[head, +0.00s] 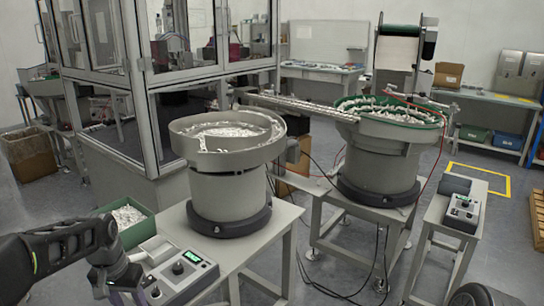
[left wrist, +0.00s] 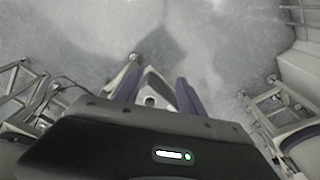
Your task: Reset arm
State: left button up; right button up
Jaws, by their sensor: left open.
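My left arm comes in from the lower left of the head view. Its gripper hangs at the bottom edge beside the control box (head: 178,270), largely hidden or cut off there. In the left wrist view my left gripper (left wrist: 158,80) has its two dark purple fingers spread apart. A pale angular shape with a dark round hole shows between them; I cannot tell what it is. The grey floor (left wrist: 220,45) shows beyond the fingers. No held object is visible. My right gripper is not in view.
A bowl feeder (head: 228,180) stands on a table close to my left arm, with a green bin (head: 150,228) of white parts beside it. A second feeder (head: 380,160) and another control box (head: 463,213) stand further right. Table frames flank the floor in the wrist view.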

pick_arm(q)
jog(key=w+d+f+t+h, duration=0.2)
jog(key=d+f+t, duration=0.1)
jog(key=d+f, duration=1.05)
jog(key=s+d+f+g, duration=0.1)
jog(key=s+d+f, duration=0.4)
jog(key=s, duration=0.3)
jog(key=s+d+f+n+g+h, duration=0.1)
jog(key=s+d+f, duration=0.4)
jog(key=s, duration=0.4)
jog(key=s+d+f+g+h, duration=0.1)
jog(key=s+d+f, duration=0.5)
jog(key=s, duration=0.3)
jog(key=shift+f+n+g, duration=0.3)
jog(key=shift+f+g, duration=0.1)
jog(key=shift+f, duration=0.05)
